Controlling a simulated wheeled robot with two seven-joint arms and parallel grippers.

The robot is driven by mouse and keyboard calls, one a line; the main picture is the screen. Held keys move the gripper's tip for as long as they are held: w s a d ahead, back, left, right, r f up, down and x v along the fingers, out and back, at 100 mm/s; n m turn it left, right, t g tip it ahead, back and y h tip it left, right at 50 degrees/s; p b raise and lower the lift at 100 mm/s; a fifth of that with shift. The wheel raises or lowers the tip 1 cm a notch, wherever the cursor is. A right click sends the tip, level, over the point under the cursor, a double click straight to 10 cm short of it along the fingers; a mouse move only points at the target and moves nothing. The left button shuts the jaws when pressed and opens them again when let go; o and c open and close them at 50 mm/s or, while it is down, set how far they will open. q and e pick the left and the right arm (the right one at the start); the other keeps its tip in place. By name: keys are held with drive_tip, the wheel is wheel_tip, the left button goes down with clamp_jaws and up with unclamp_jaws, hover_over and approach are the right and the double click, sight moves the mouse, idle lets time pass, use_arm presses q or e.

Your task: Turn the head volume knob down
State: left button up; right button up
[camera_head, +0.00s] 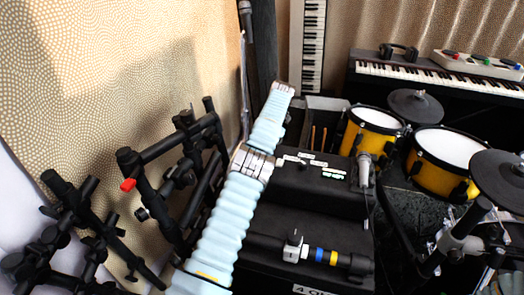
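No knob marked as the head volume knob can be made out. A black box-shaped unit (312,190) stands in the middle, with small white labels and green lit marks on its top; any knobs are too small to tell. Below it a small grey-and-white fitting (293,246) sits by a black bar with blue and yellow bands (325,256). I cannot tell whether it is a knob.
Black stands (170,175) crowd the left. Yellow drums with white heads (374,118) (446,148), black cymbal pads (415,105) and a microphone (364,169) stand right. A keyboard (440,76) is behind.

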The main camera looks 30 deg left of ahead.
idle(0.4)
use_arm(q)
drive_tip(key=o, duration=1)
drive_tip(key=shift+o, duration=0.2)
